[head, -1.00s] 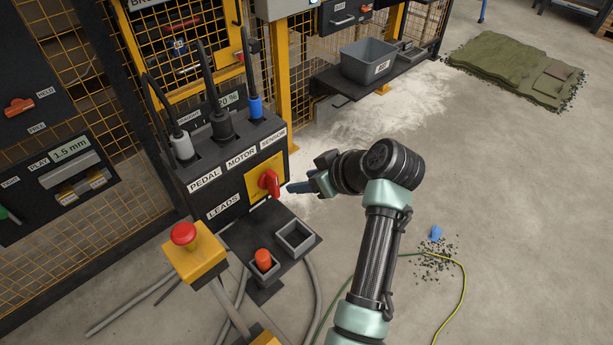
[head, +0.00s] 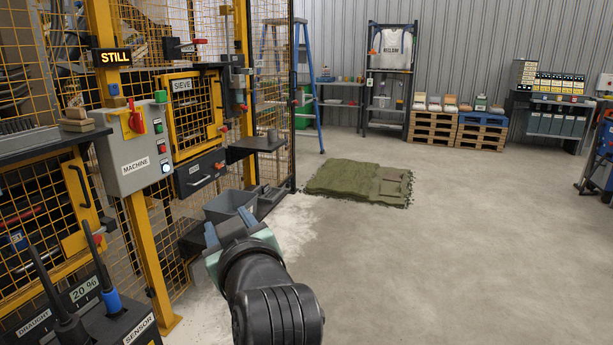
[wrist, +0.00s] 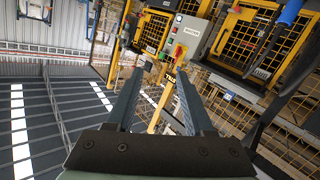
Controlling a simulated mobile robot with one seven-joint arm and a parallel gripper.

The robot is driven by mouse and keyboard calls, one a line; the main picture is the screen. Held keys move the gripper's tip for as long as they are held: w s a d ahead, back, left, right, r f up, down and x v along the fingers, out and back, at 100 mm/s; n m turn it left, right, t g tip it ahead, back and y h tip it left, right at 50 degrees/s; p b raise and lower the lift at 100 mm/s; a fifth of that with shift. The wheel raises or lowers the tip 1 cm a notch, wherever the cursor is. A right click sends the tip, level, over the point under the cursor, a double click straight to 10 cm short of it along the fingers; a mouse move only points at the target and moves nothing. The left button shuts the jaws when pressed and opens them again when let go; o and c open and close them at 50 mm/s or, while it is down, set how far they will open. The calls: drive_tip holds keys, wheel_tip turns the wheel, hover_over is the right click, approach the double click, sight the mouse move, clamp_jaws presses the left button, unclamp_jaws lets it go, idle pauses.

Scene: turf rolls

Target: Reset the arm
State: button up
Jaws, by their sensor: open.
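My gripper (head: 230,228) is raised in front of the machine's cage in the head view, its blue-grey fingers pointing away from me. In the wrist view the two fingers (wrist: 158,98) stand apart with nothing between them, so it is open and empty. The grey machine control box (head: 137,150) with a red switch is beyond it to the left; the same box shows tilted in the wrist view (wrist: 188,38). Part of my arm fills the bottom middle of the head view.
A grey bin (head: 232,205) on a low shelf is partly behind my gripper. Green turf (head: 345,177) lies on the floor ahead. Pallets (head: 433,128) and a blue ladder (head: 312,90) stand at the back.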

drive_tip(key=s+d+r+m+t+h+p, duration=0.1)
drive_tip(key=s+d+r+m+t+h, duration=0.2)
drive_tip(key=s+r, duration=0.55)
drive_tip(key=s+d+r+m+t+h+p, duration=0.15)
drive_tip(key=s+d+r+t, duration=0.35)
drive_tip(key=r, duration=0.6)
drive_tip(key=s+d+r+m+t+h+p, duration=0.1)
drive_tip(key=s+d+r+m+t+h, duration=0.1)
drive_tip(key=s+d+r+m+t, duration=0.45)
wheel_tip(320, 180, up, 18)
drive_tip(key=a+n+g+p, duration=0.2)
drive_tip(key=a+n+p, duration=0.1)
drive_tip(key=p, duration=1.1)
